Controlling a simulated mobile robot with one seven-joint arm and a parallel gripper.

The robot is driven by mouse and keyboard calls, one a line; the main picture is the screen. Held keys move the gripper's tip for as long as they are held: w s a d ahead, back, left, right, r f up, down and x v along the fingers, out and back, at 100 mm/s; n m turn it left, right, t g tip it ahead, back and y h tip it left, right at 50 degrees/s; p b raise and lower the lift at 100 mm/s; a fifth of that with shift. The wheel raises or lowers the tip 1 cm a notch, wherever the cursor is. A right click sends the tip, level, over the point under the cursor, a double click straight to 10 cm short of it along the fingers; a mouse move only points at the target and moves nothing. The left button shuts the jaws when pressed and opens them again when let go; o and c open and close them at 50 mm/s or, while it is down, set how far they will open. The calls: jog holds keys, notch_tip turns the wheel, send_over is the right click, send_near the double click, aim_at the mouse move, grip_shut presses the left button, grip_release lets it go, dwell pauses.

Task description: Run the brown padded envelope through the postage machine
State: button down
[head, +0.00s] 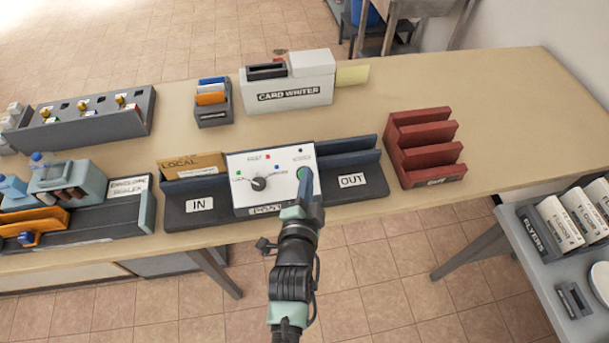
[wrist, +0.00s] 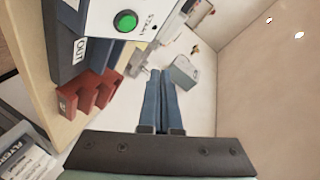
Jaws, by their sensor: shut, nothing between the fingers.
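The brown padded envelope (head: 193,164), marked LOCAL, stands in the slot on the IN side of the postage machine (head: 262,160). The machine's white panel has a black dial (head: 259,184) with small coloured marks around it. A green button on the panel's right side shows in the wrist view (wrist: 125,21); in the head view my fingers partly cover it. The OUT side (head: 368,186) holds no envelope. My gripper (head: 308,180) is shut and empty, in front of the panel's right edge by the button. Its blue fingers (wrist: 158,78) lie together. I cannot tell whether they touch the button.
A red stepped rack (head: 424,150) stands right of the OUT side. The card writer (head: 288,85) and a small card holder (head: 211,103) are behind the machine. An envelope sealer (head: 75,210) is at left. The table's right end is clear.

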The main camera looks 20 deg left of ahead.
jog(key=w+f+b, duration=0.1)
jog(key=b, duration=0.1)
jog(key=a+f+b, duration=0.1)
jog(key=f, duration=0.1)
jog(key=w+f+b, duration=0.1)
jog(key=f+b, duration=0.1)
jog(key=shift+w+a+f+b, duration=0.1)
jog(key=shift+w+a+b, duration=0.2)
jog(key=shift+a, duration=0.1)
jog(key=shift+w+a+f+b, duration=0.2)
jog(key=shift+w+f+b, duration=0.2)
jog(key=shift+b, duration=0.3)
dwell(1.1)
jog(key=shift+w+a+f+b, duration=0.15)
jog(key=shift+f+b, duration=0.15)
jog(key=shift+b, duration=0.45)
